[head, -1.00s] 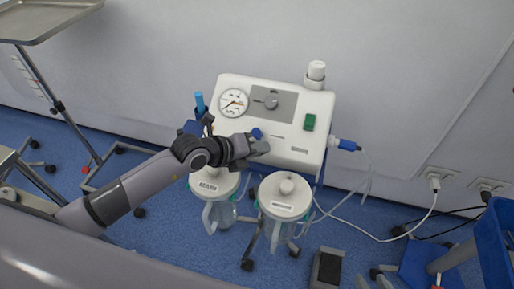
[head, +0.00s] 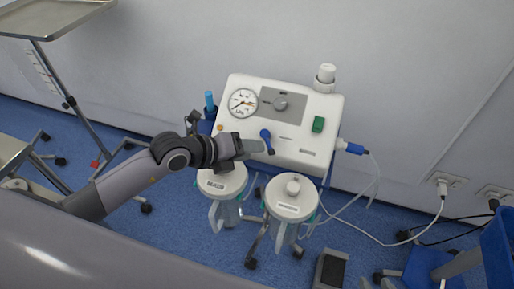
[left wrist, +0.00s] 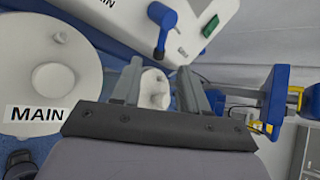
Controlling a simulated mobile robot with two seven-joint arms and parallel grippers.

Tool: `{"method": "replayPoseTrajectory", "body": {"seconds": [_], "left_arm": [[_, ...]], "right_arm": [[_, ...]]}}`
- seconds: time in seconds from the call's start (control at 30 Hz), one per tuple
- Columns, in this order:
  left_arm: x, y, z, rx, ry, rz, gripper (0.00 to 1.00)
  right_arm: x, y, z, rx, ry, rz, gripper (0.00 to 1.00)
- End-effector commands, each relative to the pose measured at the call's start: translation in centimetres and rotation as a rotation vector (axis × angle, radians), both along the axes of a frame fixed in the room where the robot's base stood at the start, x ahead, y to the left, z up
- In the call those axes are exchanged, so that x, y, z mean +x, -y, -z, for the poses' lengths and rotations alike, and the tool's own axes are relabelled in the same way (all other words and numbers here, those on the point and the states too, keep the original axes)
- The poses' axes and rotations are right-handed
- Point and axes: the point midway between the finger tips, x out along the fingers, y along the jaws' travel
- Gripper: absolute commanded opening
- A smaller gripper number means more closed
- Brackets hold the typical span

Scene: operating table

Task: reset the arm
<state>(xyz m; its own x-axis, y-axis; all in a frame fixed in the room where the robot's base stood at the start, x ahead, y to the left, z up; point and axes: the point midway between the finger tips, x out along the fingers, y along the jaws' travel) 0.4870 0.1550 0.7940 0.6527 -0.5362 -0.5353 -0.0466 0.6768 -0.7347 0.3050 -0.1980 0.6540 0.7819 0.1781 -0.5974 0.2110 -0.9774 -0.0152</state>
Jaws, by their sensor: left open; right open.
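My left arm comes in from the left in the head view. My left gripper (head: 256,147) is open and empty in front of the white suction machine (head: 313,158), just left of its blue lever (head: 266,136). The lever's handle points down. In the left wrist view the two fingers (left wrist: 160,76) stand apart with nothing held between them. The blue lever (left wrist: 161,20) shows beyond them, apart from the fingertips. My right gripper is in neither view.
Two lidded jars, the left (head: 222,183) and the right (head: 291,200), hang below the machine close under my arm. A steel tray stand (head: 50,18) is at the upper left. A blue cart (head: 498,250) and cables are at the right.

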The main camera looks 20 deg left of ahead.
Motion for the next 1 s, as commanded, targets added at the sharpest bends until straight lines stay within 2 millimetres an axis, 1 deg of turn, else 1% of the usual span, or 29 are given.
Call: {"method": "replayPoseTrajectory", "body": {"seconds": [0.17,0.67,0.77,0.83,0.97,1.0], "left_arm": [[-0.6,-0.5,-0.5,0.0,-0.001,0.001,0.44],[-0.6,-0.4,-0.5,-0.003,-0.001,0.0,0.44],[-1.1,0.2,-0.6,-0.041,-0.012,0.01,0.44],[-1.8,1.1,-0.9,-0.107,-0.028,0.022,0.44],[-3.6,3.5,-2.0,-0.316,-0.074,0.037,0.44],[-4.2,4.1,-2.5,-0.391,-0.086,0.034,0.44]], "right_arm": [[0.0,0.2,0.0,-0.003,0.0,0.003,0.43],[0.1,0.2,-0.1,-0.002,0.002,0.006,0.43],[0.1,0.1,-0.3,0.001,0.002,0.006,0.43],[0.1,0.1,-0.5,0.001,0.003,0.006,0.43],[0.1,0.1,-1.2,0.001,0.004,0.006,0.43],[0.1,0.1,-1.4,0.0,0.005,0.006,0.43]]}}
